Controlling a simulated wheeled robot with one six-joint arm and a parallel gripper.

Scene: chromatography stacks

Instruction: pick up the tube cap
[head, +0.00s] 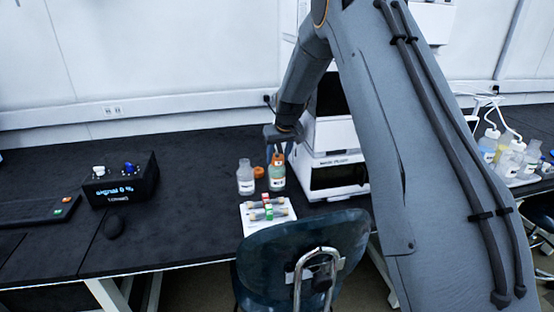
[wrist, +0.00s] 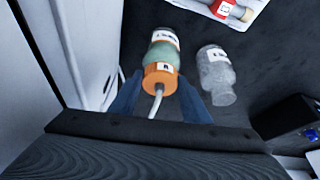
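The tube cap (wrist: 160,77) is orange with a small white label and a white tube coming out of its top. It sits on a bottle (wrist: 163,52) with greenish contents, and it also shows in the head view (head: 277,159). My gripper (wrist: 159,92) is open, its two blue fingers apart on either side of the tube near the cap. I cannot tell whether either finger touches the cap. In the head view my gripper (head: 279,147) is just above the bottle, its fingers partly hidden.
A clear bottle (head: 245,179) stands to the left, with a loose orange cap (head: 259,171) between the bottles. A white instrument stack (head: 330,135) stands close on the right. A white tray (head: 247,222) with several small items lies in front.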

